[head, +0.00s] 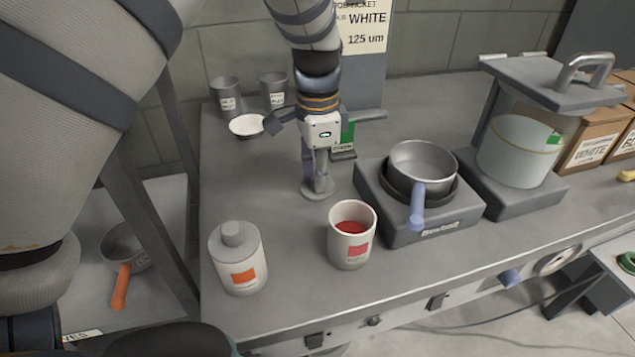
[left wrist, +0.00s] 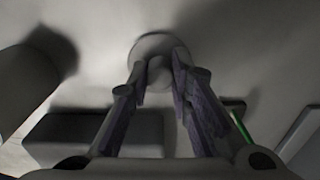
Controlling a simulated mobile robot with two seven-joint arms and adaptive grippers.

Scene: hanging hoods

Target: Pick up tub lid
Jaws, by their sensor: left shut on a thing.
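The tub lid (head: 310,193) is a small grey disc with a knob. It is at the bench top in the middle of the head view, behind the open tub. My left gripper (head: 317,180) points down over it, shut on its knob. The left wrist view shows the lid (left wrist: 144,46) beyond the fingertips (left wrist: 158,72), with the knob between them. I cannot tell whether the lid touches the bench. The open white tub (head: 341,250) has a red label and red contents. A closed white tub (head: 236,268) with an orange label stands to its left. My right gripper is not in view.
A hotplate (head: 435,229) with a dark pan (head: 412,160) stands right of the lid, a clear tank (head: 515,150) beyond it. Two grey cups (head: 226,98) and a white dish (head: 245,126) are at the back left. The bench left of the lid is clear.

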